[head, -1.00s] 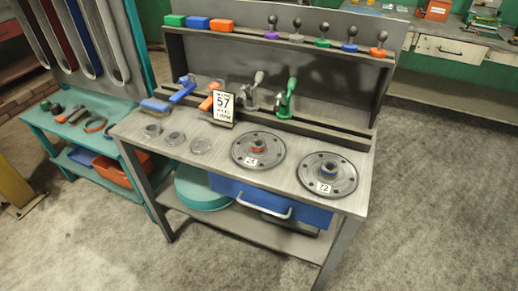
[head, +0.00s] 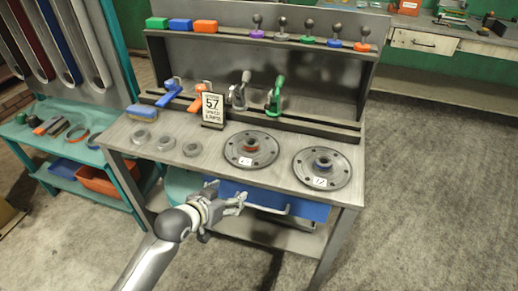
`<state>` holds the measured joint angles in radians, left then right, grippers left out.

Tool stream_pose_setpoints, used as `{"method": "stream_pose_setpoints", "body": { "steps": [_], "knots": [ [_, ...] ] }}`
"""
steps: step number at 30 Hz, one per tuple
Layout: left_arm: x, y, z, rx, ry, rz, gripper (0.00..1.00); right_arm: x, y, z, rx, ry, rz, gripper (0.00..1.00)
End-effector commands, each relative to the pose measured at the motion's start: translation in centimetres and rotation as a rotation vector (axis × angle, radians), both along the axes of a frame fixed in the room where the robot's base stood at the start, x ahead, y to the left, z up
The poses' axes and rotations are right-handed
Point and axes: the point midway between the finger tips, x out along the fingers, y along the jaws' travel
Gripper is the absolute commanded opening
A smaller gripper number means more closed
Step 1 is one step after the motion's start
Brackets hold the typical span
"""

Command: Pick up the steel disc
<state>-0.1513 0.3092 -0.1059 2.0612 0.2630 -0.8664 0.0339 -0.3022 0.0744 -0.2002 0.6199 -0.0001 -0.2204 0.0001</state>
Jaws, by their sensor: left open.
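On the grey workbench top lie two large round steel discs with holes around the rim. The left one (head: 259,158) has a red-ringed hub, and the right one (head: 309,178) has a blue-ringed hub. Each carries a small white label. Three small round metal pieces lie left of them: one (head: 140,136), a middle one (head: 166,141) and a right one (head: 192,148). My left gripper (head: 229,194) is open and empty, in front of the bench's front edge, below and left of the large discs in the picture. My right gripper is not in view.
A sign marked 57 (head: 212,107) stands behind the small pieces. A blue clamp (head: 171,92) and a green one (head: 275,95) stand along the back rail. A blue drawer (head: 300,206) is under the top. A teal bench (head: 38,152) stands left.

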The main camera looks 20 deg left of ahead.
Motion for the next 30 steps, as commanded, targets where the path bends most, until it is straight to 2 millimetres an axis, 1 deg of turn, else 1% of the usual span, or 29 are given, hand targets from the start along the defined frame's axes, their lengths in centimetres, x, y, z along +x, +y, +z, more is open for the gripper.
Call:
{"method": "stream_pose_setpoints", "body": {
  "steps": [1,3,4,5,6,9,13,21,30],
  "knots": [
    [0.9,0.0,2.4,-0.006,-0.052,-0.009,0.69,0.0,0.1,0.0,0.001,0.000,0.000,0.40],
    [2.7,0.2,5.3,-0.025,-0.132,-0.019,0.69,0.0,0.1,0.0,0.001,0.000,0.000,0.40],
    [3.3,0.3,6.2,-0.031,-0.157,-0.021,0.69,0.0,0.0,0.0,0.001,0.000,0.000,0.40],
    [3.8,0.5,6.4,-0.037,-0.172,-0.019,0.69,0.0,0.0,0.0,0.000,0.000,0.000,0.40],
    [4.5,0.7,7.1,-0.046,-0.198,-0.019,0.69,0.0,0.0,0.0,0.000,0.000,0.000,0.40],
    [5.9,1.1,8.5,-0.060,-0.249,-0.017,0.69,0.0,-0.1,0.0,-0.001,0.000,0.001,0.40],
    [7.2,1.2,8.9,-0.071,-0.272,-0.015,0.69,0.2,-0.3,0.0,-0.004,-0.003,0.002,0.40],
    [10.7,0.3,7.7,-0.070,-0.270,-0.015,0.69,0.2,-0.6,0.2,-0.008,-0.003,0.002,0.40],
    [12.5,-0.3,7.2,-0.070,-0.271,-0.015,0.69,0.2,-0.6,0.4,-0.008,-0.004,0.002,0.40]
  ]
}}
